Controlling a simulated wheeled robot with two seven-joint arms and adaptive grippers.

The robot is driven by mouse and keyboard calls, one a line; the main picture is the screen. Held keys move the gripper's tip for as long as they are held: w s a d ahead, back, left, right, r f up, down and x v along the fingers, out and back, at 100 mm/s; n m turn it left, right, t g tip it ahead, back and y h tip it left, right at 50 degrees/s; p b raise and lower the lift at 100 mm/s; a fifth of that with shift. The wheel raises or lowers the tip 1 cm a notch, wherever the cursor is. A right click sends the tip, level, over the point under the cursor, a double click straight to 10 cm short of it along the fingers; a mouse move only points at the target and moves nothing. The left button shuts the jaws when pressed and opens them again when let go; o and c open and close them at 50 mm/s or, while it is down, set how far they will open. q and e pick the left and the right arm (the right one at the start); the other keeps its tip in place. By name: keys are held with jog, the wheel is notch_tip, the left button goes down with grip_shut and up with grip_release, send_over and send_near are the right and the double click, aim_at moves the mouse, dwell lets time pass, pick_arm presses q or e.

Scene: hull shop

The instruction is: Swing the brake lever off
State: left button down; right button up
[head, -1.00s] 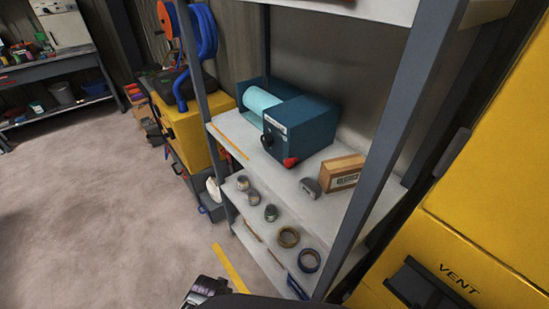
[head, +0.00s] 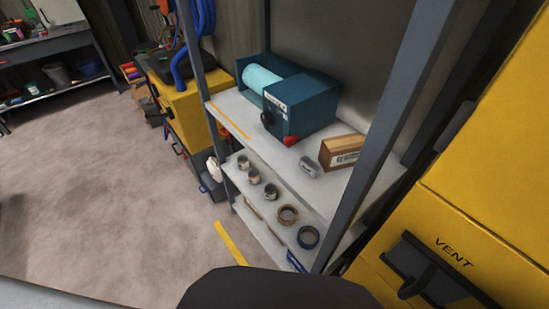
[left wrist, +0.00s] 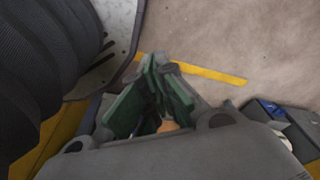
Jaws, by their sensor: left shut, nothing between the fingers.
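A teal machine (head: 312,106) with a light cyan roll (head: 263,79) sits on the upper shelf in the head view. A black knob or lever part (head: 266,118) is on its front face, and a small red piece (head: 291,141) is at its lower front corner. I cannot tell for certain which is the brake lever. My left gripper (left wrist: 155,66) shows in the left wrist view, shut and empty, with green inner pads. It is over the floor, apart from the machine. In the head view, only a dark part of my arm shows at the bottom. My right gripper is out of view.
The shelf's front post (head: 375,140) stands right of the machine. A wooden block (head: 342,151) and a small grey piece (head: 309,167) share the upper shelf; several rings and cups lie below. A yellow VENT cabinet (head: 440,215) is at the right. Floor on the left is clear.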

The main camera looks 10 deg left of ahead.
pick_arm(q)
jog(key=s+a+f, duration=0.3)
jog(key=s+f, duration=0.5)
jog(key=s, duration=0.5)
jog(key=shift+s+f+g, duration=0.15)
jog(key=shift+s+g, duration=0.25)
